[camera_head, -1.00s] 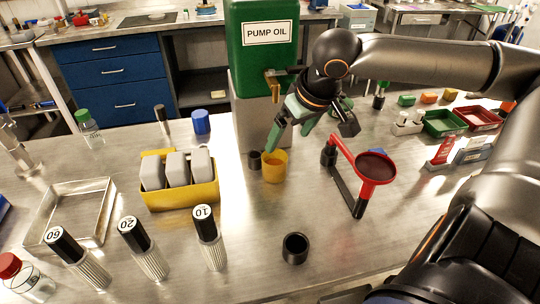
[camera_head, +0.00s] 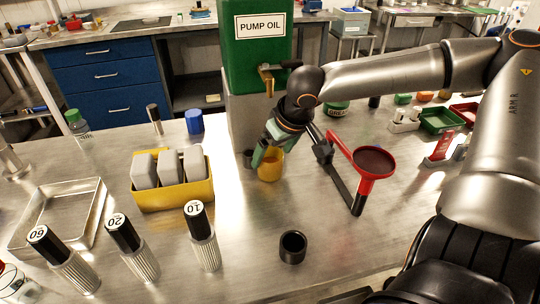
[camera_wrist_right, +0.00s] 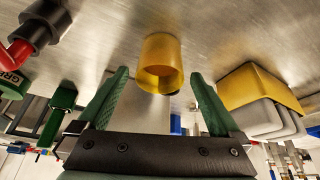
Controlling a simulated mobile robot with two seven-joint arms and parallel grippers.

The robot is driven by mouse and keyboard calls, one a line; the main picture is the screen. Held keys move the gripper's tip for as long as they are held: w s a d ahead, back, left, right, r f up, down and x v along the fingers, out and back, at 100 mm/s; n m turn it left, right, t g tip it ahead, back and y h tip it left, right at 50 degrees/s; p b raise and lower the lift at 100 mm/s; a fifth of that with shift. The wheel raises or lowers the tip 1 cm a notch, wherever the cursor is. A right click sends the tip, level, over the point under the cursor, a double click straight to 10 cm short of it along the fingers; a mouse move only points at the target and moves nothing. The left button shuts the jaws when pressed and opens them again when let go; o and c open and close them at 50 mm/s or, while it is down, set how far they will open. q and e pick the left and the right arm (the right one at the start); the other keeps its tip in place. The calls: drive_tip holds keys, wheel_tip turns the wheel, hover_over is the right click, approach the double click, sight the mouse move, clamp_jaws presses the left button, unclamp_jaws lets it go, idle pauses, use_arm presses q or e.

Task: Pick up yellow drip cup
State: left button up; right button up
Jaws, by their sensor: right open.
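The yellow drip cup (camera_head: 271,168) stands upright on the steel bench, in front of the green pump oil container. In the right wrist view the cup (camera_wrist_right: 160,60) lies straight ahead of my right gripper (camera_wrist_right: 158,78), centred between its two green fingers. The fingers are spread wide, with a gap visible on each side of the cup. In the head view my right gripper (camera_head: 262,152) is close beside the cup at its upper left and partly covers it. My left gripper is in neither view.
The pump oil container (camera_head: 262,60), with its brass tap, stands behind the cup. A red funnel on a black stand (camera_head: 374,163) is to the right. A yellow bin of grey blocks (camera_head: 175,196) is to the left. A black cup (camera_head: 293,247) stands in front, with bare bench around it.

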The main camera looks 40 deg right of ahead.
sight(270, 159)
drive_tip(key=shift+b+x, duration=0.4)
drive_tip(key=shift+x, duration=1.45)
drive_tip(key=shift+r, duration=0.1)
drive_tip(key=c, duration=1.4)
